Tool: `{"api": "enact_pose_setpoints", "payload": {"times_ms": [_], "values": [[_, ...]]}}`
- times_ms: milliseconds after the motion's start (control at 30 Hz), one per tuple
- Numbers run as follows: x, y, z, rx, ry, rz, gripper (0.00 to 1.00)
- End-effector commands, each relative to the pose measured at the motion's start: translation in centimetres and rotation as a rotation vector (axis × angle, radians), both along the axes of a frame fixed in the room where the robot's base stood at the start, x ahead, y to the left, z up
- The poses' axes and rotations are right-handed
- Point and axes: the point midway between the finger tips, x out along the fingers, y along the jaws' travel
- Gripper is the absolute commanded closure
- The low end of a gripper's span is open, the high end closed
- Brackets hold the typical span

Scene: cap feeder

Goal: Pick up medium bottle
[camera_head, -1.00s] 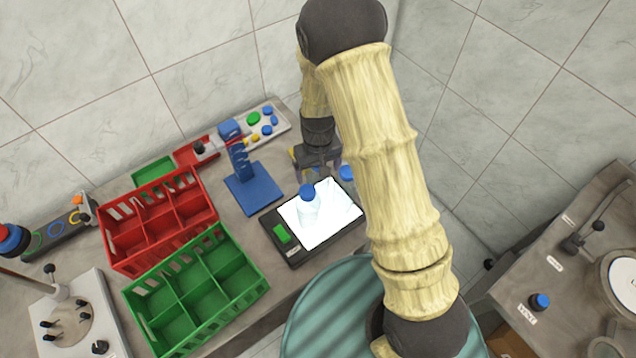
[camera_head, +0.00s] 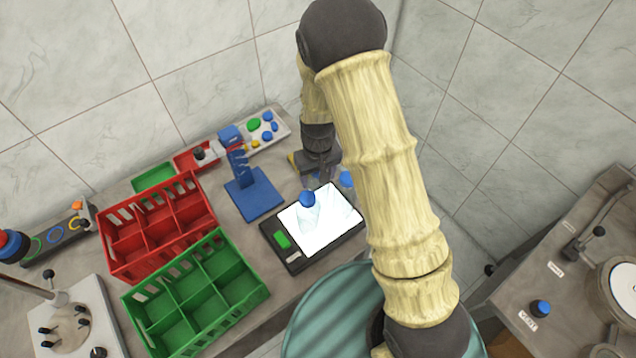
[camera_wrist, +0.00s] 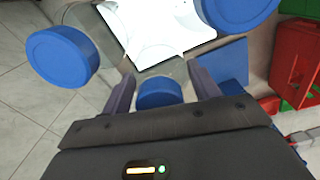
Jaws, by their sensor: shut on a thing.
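My gripper (camera_wrist: 160,90) is shut on a bottle with a blue cap (camera_wrist: 160,93). The cap shows between the two fingers in the wrist view; the bottle's body is mostly hidden, so I cannot tell its size. In the head view my gripper (camera_head: 318,174) is low behind the lit panel. A second blue-capped clear bottle (camera_head: 307,200) stands on the panel, and its cap is at upper right in the wrist view (camera_wrist: 235,10). A third blue cap (camera_head: 346,178) is to the right, beside my arm; it shows at left in the wrist view (camera_wrist: 62,57).
The lit white panel (camera_head: 338,220) lies in front of my gripper. A blue stand (camera_head: 258,197) is to its left. A red crate (camera_head: 157,262) and a green crate (camera_head: 200,330) stand farther left. A button box (camera_head: 283,132) is at the back wall.

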Motion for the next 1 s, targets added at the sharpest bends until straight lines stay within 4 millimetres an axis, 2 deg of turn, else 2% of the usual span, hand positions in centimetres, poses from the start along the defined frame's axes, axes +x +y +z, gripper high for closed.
{"api": "enact_pose_setpoints", "payload": {"times_ms": [167,367,567,800,1000], "values": [[0.1,0.1,0.6,0.001,-0.002,0.001,1.0],[0.1,0.1,2.8,0.002,-0.006,0.002,1.0],[0.2,0.1,6.8,0.003,-0.008,0.001,1.0],[0.2,0.1,12.7,0.004,-0.009,0.001,1.0],[0.1,0.0,16.5,0.002,-0.006,0.0,1.0]]}}
